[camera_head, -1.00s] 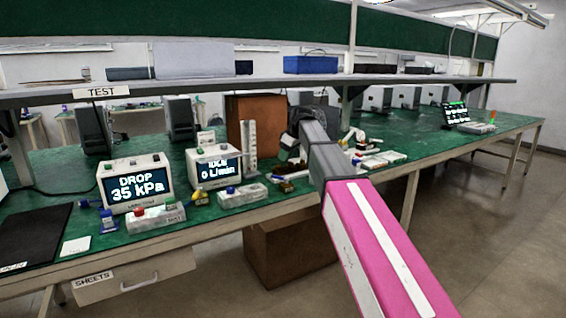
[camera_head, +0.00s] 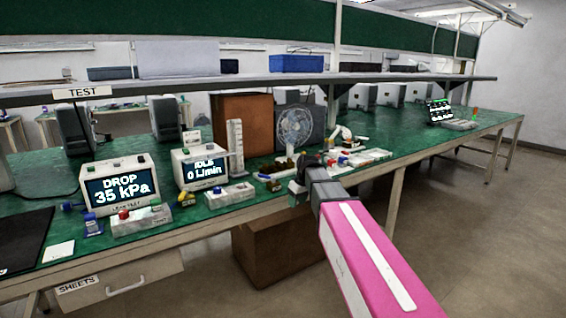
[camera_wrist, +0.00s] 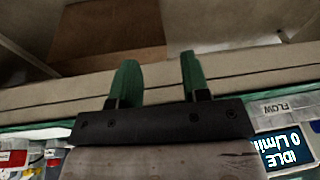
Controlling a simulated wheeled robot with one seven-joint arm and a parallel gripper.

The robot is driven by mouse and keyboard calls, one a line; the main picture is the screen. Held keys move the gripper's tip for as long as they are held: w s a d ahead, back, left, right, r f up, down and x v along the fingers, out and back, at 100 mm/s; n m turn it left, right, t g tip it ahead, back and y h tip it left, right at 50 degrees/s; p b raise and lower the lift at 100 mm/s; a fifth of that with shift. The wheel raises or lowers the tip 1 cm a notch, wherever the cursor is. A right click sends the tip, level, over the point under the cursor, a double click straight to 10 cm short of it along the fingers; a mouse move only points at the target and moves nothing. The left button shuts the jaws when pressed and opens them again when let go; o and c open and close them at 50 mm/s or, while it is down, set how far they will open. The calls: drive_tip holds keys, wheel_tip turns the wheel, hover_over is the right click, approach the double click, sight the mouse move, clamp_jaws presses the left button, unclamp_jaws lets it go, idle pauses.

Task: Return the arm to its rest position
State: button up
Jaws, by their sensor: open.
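My arm reaches from the lower right toward the bench's front edge in the head view, pink and white with a grey end section. My gripper (camera_head: 298,186) is small there and sits near the front edge of the green bench (camera_head: 415,130), its fingers hard to make out. In the wrist view my gripper (camera_wrist: 157,82) shows two green fingers spread apart with nothing between them. They point toward the pale front edge of the bench (camera_wrist: 230,85) and the brown box (camera_wrist: 105,38) beyond it.
A tester reading DROP 35 kPa (camera_head: 121,188) and one reading IDLE 0 L/min (camera_head: 200,168) stand left of my gripper. A fan (camera_head: 295,127) and small parts stand behind it. A brown box (camera_head: 275,245) is under the bench. The floor (camera_head: 480,240) at right is clear.

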drive_tip(key=s+d+f+m+h, duration=0.1)
drive_tip(key=s+d+f+m, duration=0.3)
drive_tip(key=s+f, duration=0.6)
drive_tip(key=s+d+f+m+g+h, duration=0.1)
drive_tip(key=s+d+f+m, duration=0.2)
drive_tip(key=s+d+f, duration=0.6)
drive_tip(key=s+f, duration=0.1)
drive_tip(key=s, duration=0.2)
drive_tip(key=shift+d+m, duration=0.2)
drive_tip(key=shift+m, duration=0.2)
drive_tip(key=shift+s, duration=0.1)
